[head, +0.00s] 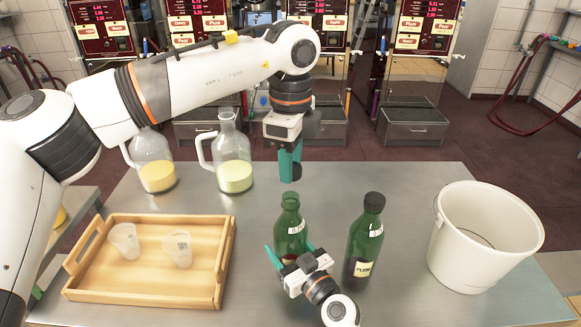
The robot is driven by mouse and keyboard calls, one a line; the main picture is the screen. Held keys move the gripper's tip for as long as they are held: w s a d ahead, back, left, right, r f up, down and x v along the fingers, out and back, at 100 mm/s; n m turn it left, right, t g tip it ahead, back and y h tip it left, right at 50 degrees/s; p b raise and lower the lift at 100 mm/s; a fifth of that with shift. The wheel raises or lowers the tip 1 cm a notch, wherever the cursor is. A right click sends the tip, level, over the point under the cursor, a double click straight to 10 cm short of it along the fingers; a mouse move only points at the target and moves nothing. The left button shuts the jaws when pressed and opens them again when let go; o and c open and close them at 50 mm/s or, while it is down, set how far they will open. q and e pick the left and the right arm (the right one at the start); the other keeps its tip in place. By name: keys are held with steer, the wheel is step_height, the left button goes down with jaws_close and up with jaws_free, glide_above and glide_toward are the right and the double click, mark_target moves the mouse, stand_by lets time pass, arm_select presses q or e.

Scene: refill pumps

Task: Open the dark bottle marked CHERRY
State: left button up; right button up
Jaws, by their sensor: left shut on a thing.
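My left gripper (291,168) is shut on a dark cap (297,172), held in the air above a green bottle (290,215). This bottle stands upright on the table, and its neck shows no cap. Its lower front is hidden behind my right gripper (290,252), so I cannot read its name label. The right gripper's teal fingers lie on either side of the bottle, low down; whether they press on it I cannot tell. A second green bottle (366,235), marked PLUM, stands upright to the right with its dark cap on.
A wooden tray (140,291) with two clear cups (125,241) (178,249) is at the left. Two glass jugs (155,160) (234,163) with yellow liquid stand at the back. A white bucket (483,235) is at the right. The steel table (400,185) is clear behind the PLUM bottle.

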steer(key=o, duration=2)
steer(key=shift+c, duration=0.2)
